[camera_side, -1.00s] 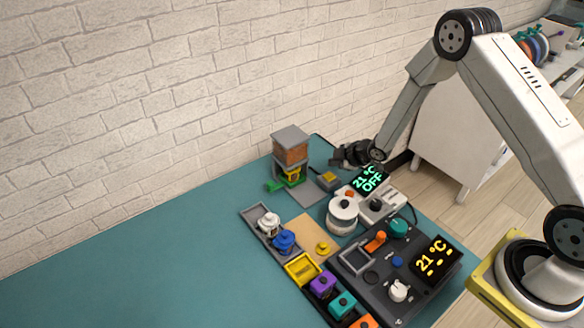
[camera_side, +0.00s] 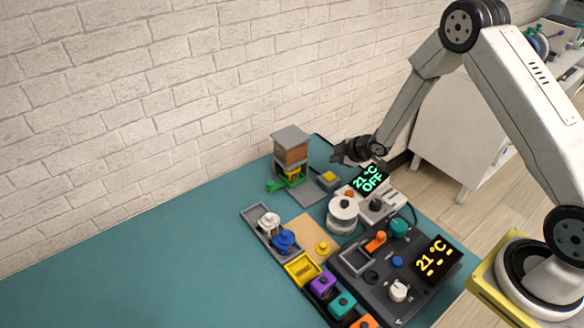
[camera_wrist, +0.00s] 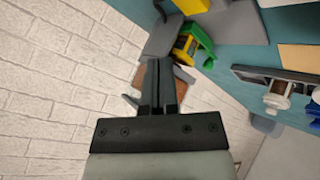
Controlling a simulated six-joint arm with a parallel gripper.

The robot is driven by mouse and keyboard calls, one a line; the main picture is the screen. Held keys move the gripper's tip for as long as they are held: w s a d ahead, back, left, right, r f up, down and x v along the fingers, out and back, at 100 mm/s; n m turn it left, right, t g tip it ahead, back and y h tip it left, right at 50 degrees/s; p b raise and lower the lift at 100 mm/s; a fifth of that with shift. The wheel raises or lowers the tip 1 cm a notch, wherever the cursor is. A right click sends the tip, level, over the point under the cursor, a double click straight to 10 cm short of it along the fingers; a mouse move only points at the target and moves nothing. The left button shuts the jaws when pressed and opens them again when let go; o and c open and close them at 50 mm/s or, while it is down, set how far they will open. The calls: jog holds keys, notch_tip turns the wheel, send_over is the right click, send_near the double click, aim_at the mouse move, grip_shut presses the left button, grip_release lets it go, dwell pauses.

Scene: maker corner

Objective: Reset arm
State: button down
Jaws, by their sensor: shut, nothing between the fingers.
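My gripper (camera_side: 342,153) is shut and empty. In the side view it hangs in the air near the displays, to the right of a small brown and grey tower-like device (camera_side: 291,150). In the wrist view my gripper (camera_wrist: 162,68) has its two dark fingers pressed together. They cover part of the brown block of that device, with its green and yellow parts (camera_wrist: 193,48) just beyond the fingertips.
A dark panel (camera_side: 400,305) with knobs and a "21 °C" display stands front right. A second display (camera_side: 369,179) reads "21 °C OFF". A white pot (camera_side: 342,213) and a row of trays holding coloured pieces stand left of these. The teal table's left side (camera_side: 130,275) is clear.

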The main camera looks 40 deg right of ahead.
jog(key=s+a+r+m+g, duration=0.3)
jog(key=s+r+m, duration=0.2)
jog(key=s+r, duration=0.3)
jog(key=s+a+r+m+g+h, duration=0.1)
jog(key=s+a+r+m+g, duration=0.2)
jog(key=s, duration=1.3)
notch_tip(320, 180, up, 5)
jog(key=m, duration=0.2)
jog(key=shift+m+h, duration=0.3)
jog(key=shift+m, duration=0.1)
jog(key=w+d+f+n+g, duration=0.1)
jog(key=w+d+f+n, duration=0.1)
jog(key=w+n, duration=0.4)
jog(key=w+d+f+n, duration=0.1)
jog(key=w+f+n, duration=0.2)
jog(key=w+n, duration=0.3)
jog(key=w+d+f+n+g, duration=0.1)
jog(key=w+n, duration=0.5)
jog(key=w, duration=0.7)
jog(key=shift+w+d+f+g, duration=0.2)
jog(key=shift+d+f+g, duration=0.1)
jog(key=shift+d+f, duration=0.5)
